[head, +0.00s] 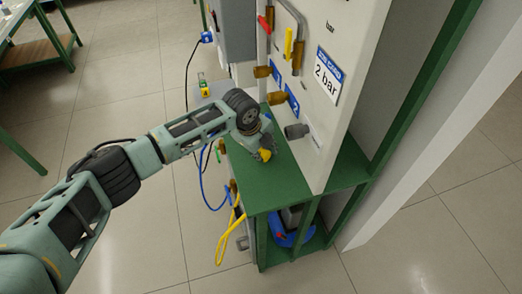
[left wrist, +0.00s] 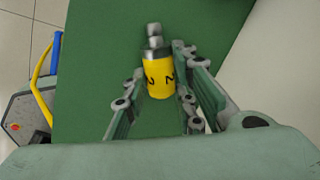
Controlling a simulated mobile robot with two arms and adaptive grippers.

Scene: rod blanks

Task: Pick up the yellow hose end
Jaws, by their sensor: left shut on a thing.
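The yellow hose end (left wrist: 159,77), marked with a black 2 and tipped with grey metal, is between the two fingers of my left gripper (left wrist: 160,85) in the left wrist view. My left gripper is shut on it. In the head view my left gripper (head: 263,148) is over the green shelf (head: 270,187), with a bit of the yellow hose end (head: 264,155) showing at the fingers. I cannot tell whether the hose end touches the shelf. My right gripper is not in view.
A pale panel (head: 335,120) with a "2 bar" sign (head: 328,76), brass fittings and a grey fitting (head: 296,131) stands right of my gripper. A yellow hose (head: 224,240) and a blue hose (head: 206,196) hang at the shelf's left side. Tiled floor lies open at left.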

